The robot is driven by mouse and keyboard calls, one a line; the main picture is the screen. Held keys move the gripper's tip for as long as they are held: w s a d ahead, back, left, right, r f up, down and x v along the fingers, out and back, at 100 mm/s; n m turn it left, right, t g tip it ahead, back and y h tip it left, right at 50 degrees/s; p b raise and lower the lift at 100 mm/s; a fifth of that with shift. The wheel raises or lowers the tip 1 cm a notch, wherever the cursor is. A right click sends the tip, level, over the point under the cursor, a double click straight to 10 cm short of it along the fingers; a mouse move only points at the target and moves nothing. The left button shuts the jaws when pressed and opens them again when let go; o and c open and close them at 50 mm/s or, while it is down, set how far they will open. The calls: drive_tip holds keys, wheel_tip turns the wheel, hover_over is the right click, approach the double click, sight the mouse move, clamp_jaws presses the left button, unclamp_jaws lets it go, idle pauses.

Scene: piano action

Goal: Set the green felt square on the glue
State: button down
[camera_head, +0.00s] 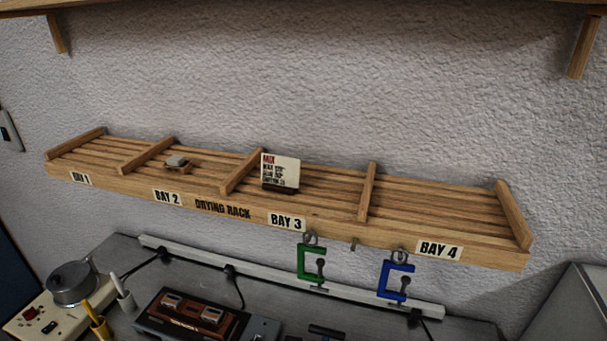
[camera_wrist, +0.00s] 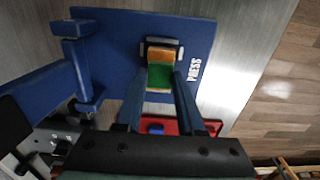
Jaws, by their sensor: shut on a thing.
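In the wrist view my gripper (camera_wrist: 160,82) is shut on the green felt square (camera_wrist: 160,74), with one finger on each side of it. Just beyond the felt's far edge is an orange-tan piece (camera_wrist: 161,53) in a dark holder with light side pieces, on the blue press board (camera_wrist: 200,38). The felt appears to overlap the near part of this piece; I cannot tell whether they touch. I cannot make out the glue separately. My gripper is not in the head view.
The blue press frame (camera_wrist: 82,60) rises at the left of the board. A red tray (camera_wrist: 208,126) lies below the fingers. The head view shows a wooden drying rack (camera_head: 330,222), with green (camera_head: 303,263) and blue (camera_head: 384,280) clamps hanging below it.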

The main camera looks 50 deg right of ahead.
drive_tip(key=shift+c, duration=2.2)
unclamp_jaws()
wheel_tip(320, 180, up, 13)
drive_tip(key=b, duration=0.1)
